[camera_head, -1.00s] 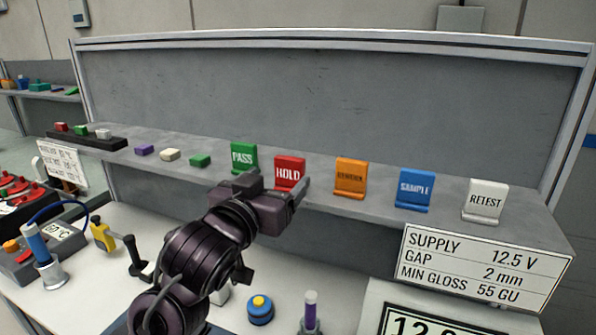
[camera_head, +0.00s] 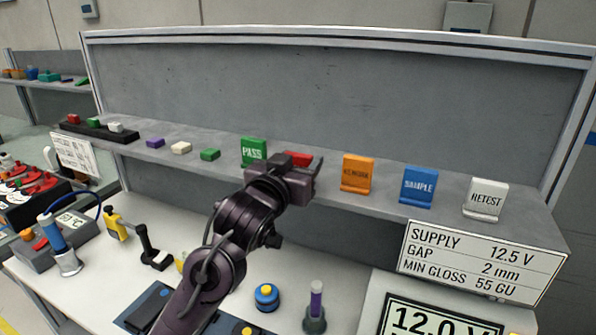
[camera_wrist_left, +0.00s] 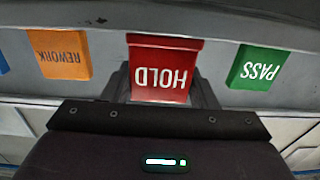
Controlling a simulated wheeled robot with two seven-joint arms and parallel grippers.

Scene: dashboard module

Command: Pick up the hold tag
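The red hold tag (camera_head: 298,157) stands on the grey shelf, between the green pass tag and the orange rework tag. In the head view my left gripper hides most of it, and only its red top shows. In the left wrist view the hold tag (camera_wrist_left: 163,72) is upside down at the centre. My left gripper (camera_head: 299,166) is right in front of it. Its two fingers (camera_wrist_left: 162,88) lie on either side of the tag, apart from each other, and look open. I cannot tell whether they touch its edges. My right gripper is not in view.
The pass tag (camera_head: 253,152) and rework tag (camera_head: 357,174) stand close on either side. Sample (camera_head: 418,187) and retest (camera_head: 486,199) tags are farther right. Small coloured blocks (camera_head: 181,148) lie left on the shelf (camera_head: 320,180). A grey back panel (camera_head: 340,100) rises behind.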

